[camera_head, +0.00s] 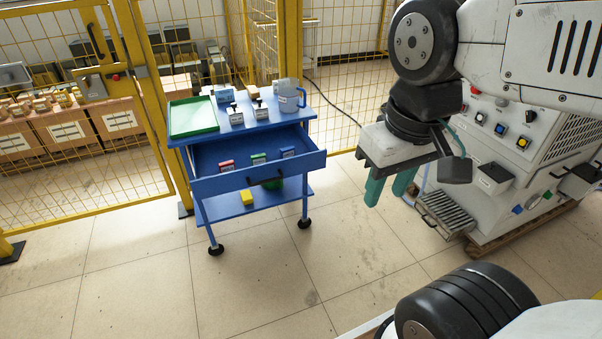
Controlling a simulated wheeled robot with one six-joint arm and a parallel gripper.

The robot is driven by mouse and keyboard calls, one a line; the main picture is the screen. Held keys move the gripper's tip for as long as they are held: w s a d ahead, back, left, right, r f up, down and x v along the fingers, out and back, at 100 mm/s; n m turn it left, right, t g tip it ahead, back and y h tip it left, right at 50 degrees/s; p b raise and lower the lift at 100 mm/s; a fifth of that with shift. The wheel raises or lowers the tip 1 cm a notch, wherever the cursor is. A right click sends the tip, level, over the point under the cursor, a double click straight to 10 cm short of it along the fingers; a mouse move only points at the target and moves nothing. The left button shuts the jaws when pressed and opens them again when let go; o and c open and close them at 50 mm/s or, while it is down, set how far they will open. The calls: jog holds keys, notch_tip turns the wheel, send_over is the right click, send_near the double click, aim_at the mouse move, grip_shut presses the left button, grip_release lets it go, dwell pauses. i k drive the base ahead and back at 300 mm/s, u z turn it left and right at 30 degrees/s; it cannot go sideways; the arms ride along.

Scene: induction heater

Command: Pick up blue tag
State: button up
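The blue tag (288,152) lies in the open drawer (240,179) of the blue cart, at the right of a row with a green tag (259,159) and a red tag (227,165). My gripper (388,190) hangs in the air to the right of the cart, well apart from the drawer, with its green fingers pointing down. A gap shows between the fingers, and nothing is seen between them.
The cart top holds a green tray (193,117), a clear jug (288,97) and small boxes. A yellow block (246,197) sits on the lower shelf. A machine with buttons (520,142) stands at right. Yellow mesh fencing (80,205) is behind. Floor in front is clear.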

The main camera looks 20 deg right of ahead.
aim_at(288, 152)
jog(key=u, duration=0.15)
jog(key=k, duration=0.3)
jog(key=z, duration=1.35)
jog(key=i, duration=1.85)
jog(key=u, duration=0.65)
